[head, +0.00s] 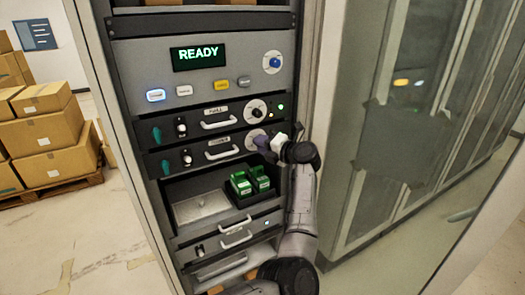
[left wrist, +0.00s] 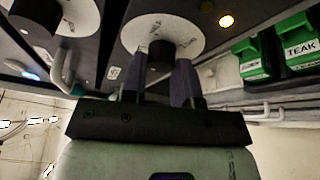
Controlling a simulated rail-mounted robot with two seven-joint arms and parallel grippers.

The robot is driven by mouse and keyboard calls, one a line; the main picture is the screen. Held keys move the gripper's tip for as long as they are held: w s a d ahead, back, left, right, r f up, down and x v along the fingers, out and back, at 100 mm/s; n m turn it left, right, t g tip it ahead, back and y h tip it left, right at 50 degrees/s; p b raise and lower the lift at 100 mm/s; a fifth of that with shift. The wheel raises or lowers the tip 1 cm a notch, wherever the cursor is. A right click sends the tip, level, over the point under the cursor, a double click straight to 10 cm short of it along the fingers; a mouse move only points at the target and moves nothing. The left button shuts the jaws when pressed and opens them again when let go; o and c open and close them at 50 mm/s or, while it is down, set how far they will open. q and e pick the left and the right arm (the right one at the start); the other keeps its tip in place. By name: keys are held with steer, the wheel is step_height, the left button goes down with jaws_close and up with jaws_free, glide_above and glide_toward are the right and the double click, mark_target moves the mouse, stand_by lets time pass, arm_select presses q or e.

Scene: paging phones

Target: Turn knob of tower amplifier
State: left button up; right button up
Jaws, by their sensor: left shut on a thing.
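The lower amplifier panel (head: 175,158) has a label too small to read surely, a white handle, and a pale round dial (head: 252,135) at its right end. My left gripper (head: 263,142) is at this dial, its purple fingers covering the knob in the head view. In the left wrist view the black knob (left wrist: 161,52) stands out from a white dial plate (left wrist: 133,33), with one finger on each side. The left gripper is shut on this knob. The knob's pointer is hidden. My right gripper is not in view.
Above sits a similar amplifier (head: 180,128) with its own knob (head: 257,109). A display (head: 198,55) reading READY is higher up. Below, green phones (head: 240,183) stand in an open bay. A glass panel (head: 400,140) is at the right; boxes (head: 50,125) stand left.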

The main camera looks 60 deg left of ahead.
arm_select(q)
steer(key=shift+s+r+n+t+h+b, duration=0.1)
steer(key=shift+n+t+h+b, duration=0.35)
steer(key=shift+n+t+b, duration=0.85)
steer(key=shift+s+n+t+h+b, duration=0.1)
steer(key=shift+n+t+h+b, duration=0.45)
steer(key=shift+n+b, duration=1.3)
steer(key=shift+r+n+t+h+b, duration=0.1)
steer(key=shift+n+t+h+b, duration=0.3)
steer(key=shift+n+t+b, duration=1.15)
steer(key=shift+n+g+p, duration=0.35)
steer(key=shift+n+g, duration=0.25)
steer(key=o, duration=0.9)
